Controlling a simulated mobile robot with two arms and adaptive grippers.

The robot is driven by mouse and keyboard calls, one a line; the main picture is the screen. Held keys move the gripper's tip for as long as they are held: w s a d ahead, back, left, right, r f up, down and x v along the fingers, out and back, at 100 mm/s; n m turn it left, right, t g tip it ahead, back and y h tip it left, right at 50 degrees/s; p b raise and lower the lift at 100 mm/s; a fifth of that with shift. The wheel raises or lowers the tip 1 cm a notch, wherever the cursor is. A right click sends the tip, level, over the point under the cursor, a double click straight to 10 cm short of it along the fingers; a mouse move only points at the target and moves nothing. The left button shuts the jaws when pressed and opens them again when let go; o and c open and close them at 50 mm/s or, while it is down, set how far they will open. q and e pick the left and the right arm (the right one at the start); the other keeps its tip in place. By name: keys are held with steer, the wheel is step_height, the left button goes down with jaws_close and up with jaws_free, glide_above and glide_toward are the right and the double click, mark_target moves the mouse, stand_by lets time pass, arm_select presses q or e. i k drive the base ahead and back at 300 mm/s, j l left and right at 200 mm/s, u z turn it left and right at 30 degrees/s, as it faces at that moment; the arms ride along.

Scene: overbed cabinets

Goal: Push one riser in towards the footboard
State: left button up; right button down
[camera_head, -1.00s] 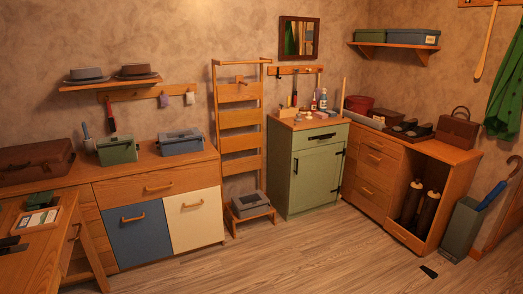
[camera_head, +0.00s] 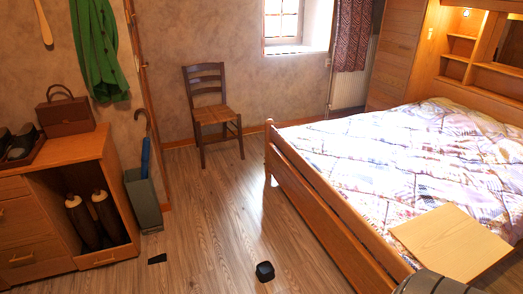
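A small black block-like object (camera_head: 265,271) stands on the floor near the lower middle of the head view. It looks like it could be a riser, but I cannot tell for sure. It is apart from the bed, to the left of the wooden footboard (camera_head: 318,205). The footboard runs from the chair side down to the lower right, with a wooden post (camera_head: 268,150) at its far end. The bed's feet at the near end are hidden or out of frame.
A flat dark piece (camera_head: 157,258) lies on the floor at left. A wooden chair (camera_head: 211,112) stands by the wall. A cabinet with boots (camera_head: 93,218) and an umbrella stand (camera_head: 144,200) are at left. A board (camera_head: 452,243) lies over the bed. Floor between is clear.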

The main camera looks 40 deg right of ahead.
mark_target(265, 272)
steer(key=i+l+z, duration=0.35)
steer(key=i, duration=0.15)
steer(key=i+l+z, duration=0.1)
steer(key=i+z, duration=0.65)
steer(key=i, duration=0.2)
steer(key=i+u, duration=0.1)
